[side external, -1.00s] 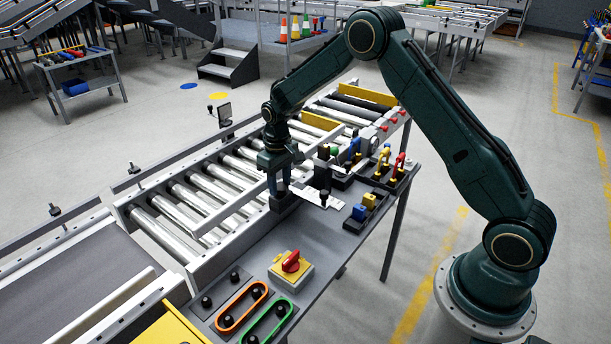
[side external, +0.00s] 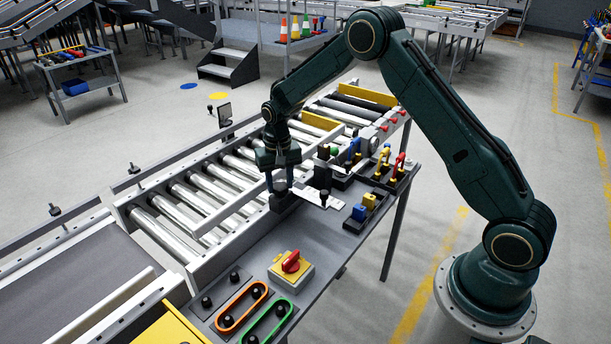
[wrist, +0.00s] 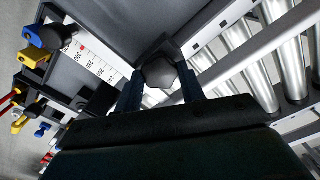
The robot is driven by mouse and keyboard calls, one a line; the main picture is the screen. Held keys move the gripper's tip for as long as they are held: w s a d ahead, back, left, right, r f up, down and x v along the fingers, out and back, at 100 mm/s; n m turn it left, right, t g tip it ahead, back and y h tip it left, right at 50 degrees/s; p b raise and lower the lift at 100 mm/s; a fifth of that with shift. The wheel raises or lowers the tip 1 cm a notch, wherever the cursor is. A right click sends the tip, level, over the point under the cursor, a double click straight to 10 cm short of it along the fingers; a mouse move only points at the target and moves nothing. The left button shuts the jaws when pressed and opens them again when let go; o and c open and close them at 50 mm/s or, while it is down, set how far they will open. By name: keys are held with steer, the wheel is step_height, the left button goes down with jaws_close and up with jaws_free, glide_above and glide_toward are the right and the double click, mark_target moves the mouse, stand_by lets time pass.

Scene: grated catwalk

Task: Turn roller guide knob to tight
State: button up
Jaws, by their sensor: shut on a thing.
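The roller guide knob (wrist: 158,72) is dark and faceted, and sits between the two fingers of my gripper (wrist: 160,84) in the wrist view. In the side view my gripper (side external: 280,187) points down over the knob (side external: 280,188), which is mostly hidden by the fingers. The fingers are shut on the knob from both sides. The knob sits on a dark block (side external: 283,203) at the edge of the grey bench, next to the rollers. I cannot read any tight or loose marking.
A white numbered scale (wrist: 95,60) lies beside the knob, with a small black post (side external: 324,198) near it. Blue and yellow blocks (side external: 363,207) and coloured levers stand to the right. A red switch (side external: 291,262) and the conveyor rollers (side external: 200,195) are nearby.

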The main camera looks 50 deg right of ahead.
mark_target(280, 186)
steer(key=o, duration=1)
steer(key=shift+r, duration=0.15)
step_height(280, 186, up, 14)
steer(key=shift+f, duration=0.2)
steer(key=shift+r, duration=0.1)
